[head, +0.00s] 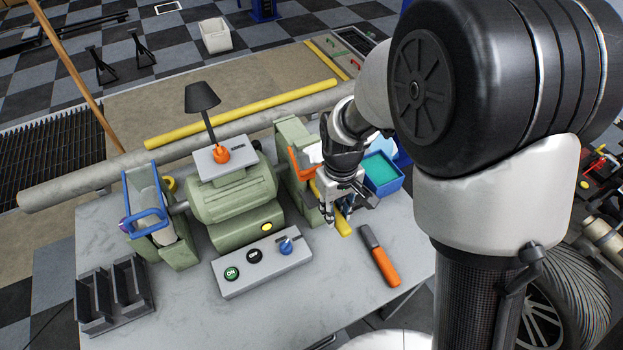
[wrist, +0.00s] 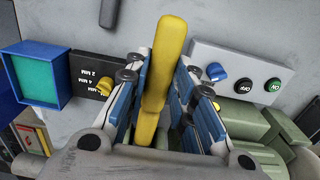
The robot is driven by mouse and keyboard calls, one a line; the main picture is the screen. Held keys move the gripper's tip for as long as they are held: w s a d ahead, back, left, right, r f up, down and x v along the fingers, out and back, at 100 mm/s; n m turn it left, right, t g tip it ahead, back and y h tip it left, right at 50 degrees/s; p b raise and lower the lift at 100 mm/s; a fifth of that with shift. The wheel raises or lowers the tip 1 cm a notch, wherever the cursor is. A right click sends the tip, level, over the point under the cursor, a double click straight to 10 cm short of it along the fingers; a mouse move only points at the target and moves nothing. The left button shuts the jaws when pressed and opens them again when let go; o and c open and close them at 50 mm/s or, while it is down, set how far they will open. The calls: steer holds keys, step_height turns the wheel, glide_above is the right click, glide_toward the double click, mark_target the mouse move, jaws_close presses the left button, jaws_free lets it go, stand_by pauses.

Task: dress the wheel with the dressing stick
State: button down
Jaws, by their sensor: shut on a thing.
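My gripper (head: 336,206) is shut on a yellow stick, seen best in the wrist view (wrist: 169,40). The stick lies between the finger pads, with its thicker end pointing outward past the fingertips. In the head view the stick's end (head: 343,227) shows just below the fingers, near the bench top. The green bench grinder (head: 232,190) stands left of my gripper. Its left wheel housing has a blue guard (head: 147,223). Its right housing (head: 291,135) has an orange guard (head: 301,162), partly behind my gripper. I cannot make out the right wheel's face.
A control box (head: 262,262) with ON and OFF buttons and a blue knob stands in front of the grinder. An orange-handled tool (head: 384,268) lies right of the gripper. A blue tray with teal inside (head: 383,172) sits behind. A dark rack (head: 115,295) stands front left.

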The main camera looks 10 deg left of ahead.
stand_by(0.4)
steer(key=s+d+r, duration=0.1)
steer(key=s+d, duration=0.3)
steer(key=s, duration=0.1)
steer(key=shift+s, duration=0.35)
stand_by(0.8)
